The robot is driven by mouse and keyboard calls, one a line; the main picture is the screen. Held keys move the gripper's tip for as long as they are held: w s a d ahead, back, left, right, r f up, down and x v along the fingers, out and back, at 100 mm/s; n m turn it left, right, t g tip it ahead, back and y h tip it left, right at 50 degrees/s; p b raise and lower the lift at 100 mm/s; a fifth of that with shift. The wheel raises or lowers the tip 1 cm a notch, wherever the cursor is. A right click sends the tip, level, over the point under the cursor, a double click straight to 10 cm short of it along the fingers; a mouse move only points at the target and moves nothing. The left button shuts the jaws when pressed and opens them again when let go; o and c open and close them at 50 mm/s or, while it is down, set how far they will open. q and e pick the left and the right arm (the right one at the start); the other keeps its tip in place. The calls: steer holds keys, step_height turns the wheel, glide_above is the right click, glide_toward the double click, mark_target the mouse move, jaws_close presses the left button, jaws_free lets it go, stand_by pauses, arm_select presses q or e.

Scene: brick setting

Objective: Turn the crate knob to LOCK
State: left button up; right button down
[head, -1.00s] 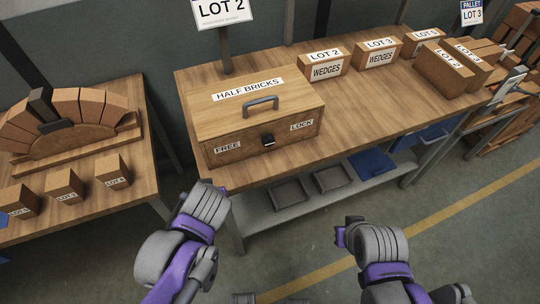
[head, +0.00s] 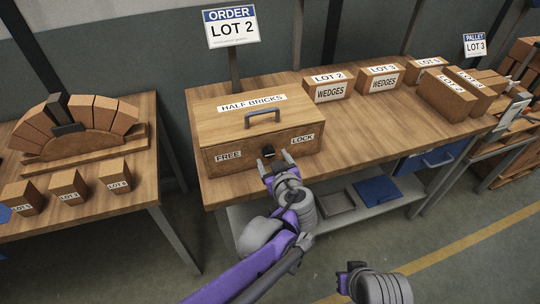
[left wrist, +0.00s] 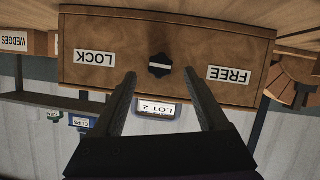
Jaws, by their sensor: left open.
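The wooden crate (head: 225,130), labelled HALF BRICKS, stands on the workbench. Its front carries a black knob (head: 268,151) between the FREE label (head: 228,154) on the left and the LOCK label (head: 302,138) on the right. The left wrist view is upside down; there the knob (left wrist: 160,66) shows a pale crosswise stripe, and I cannot tell which label it points to. My left gripper (head: 275,163) is open in front of the knob, fingers toward the crate front, holding nothing. My right gripper (head: 350,273) is low in the head view; its jaws are unclear.
The crate has a grey top handle (head: 263,116). Several labelled boxes, including a WEDGES box (head: 328,87), stand along the bench to the right. A brick arch (head: 75,127) is on the left table. The bench (head: 365,125) is clear right of the crate.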

mark_target(270, 154)
arm_select(q)
steer(key=shift+x, duration=1.95)
jaws_close()
